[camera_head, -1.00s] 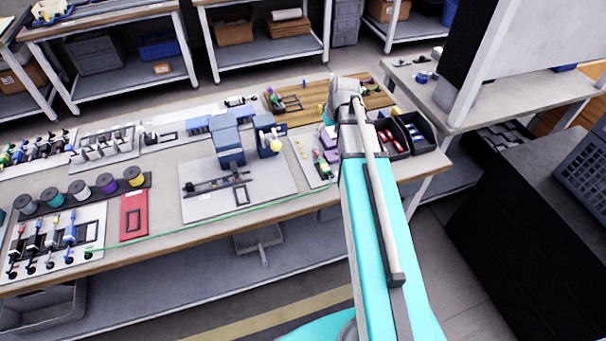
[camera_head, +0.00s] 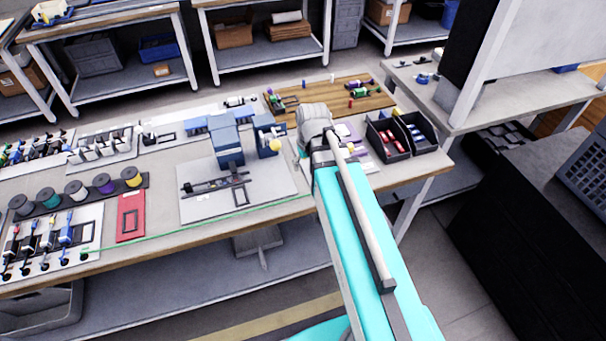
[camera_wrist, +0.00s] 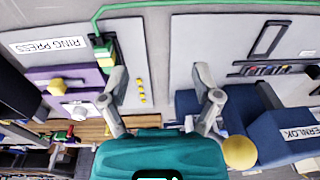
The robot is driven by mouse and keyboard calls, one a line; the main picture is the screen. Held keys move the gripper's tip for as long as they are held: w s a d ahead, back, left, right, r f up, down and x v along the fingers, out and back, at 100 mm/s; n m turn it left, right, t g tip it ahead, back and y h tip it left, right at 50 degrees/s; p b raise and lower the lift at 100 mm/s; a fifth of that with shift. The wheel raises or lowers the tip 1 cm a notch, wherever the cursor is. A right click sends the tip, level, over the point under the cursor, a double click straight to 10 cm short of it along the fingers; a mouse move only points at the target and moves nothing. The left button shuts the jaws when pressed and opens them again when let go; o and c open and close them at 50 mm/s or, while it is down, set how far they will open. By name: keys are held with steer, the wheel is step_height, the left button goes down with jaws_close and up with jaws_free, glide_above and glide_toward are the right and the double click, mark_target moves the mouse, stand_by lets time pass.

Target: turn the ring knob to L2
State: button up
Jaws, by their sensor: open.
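In the wrist view, a purple device (camera_wrist: 65,78) stands at the left beside an upside-down "RING PRESS" label (camera_wrist: 48,42). It carries a yellow knob (camera_wrist: 57,87) and a pale round knob (camera_wrist: 77,111). I cannot tell for sure which is the ring knob, and no L2 mark is readable. My gripper (camera_wrist: 161,82) is open with nothing between its fingers. It is above the gap between the ring press plate and the neighbouring plate, to the right of the purple device. In the head view, my arm hides the gripper and most of the purple device (camera_head: 343,130).
A blue press with a yellow ball (camera_wrist: 240,152) is close to my right finger in the wrist view. A green and yellow part (camera_wrist: 103,52) is near my left finger. In the head view, black bins (camera_head: 420,132) stand right of my arm and a wooden board (camera_head: 340,97) lies behind it.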

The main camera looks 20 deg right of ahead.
steer(key=s+a, duration=0.2)
steer(key=shift+s+f+g, duration=0.3)
steer(key=shift+s+a+m+h, duration=0.15)
steer(key=shift+s+a, duration=0.25)
steer(key=shift+s, duration=0.25)
steer(key=shift+s+a+m+h, duration=0.15)
steer(key=shift+s+a, duration=0.25)
steer(key=shift+s, duration=0.25)
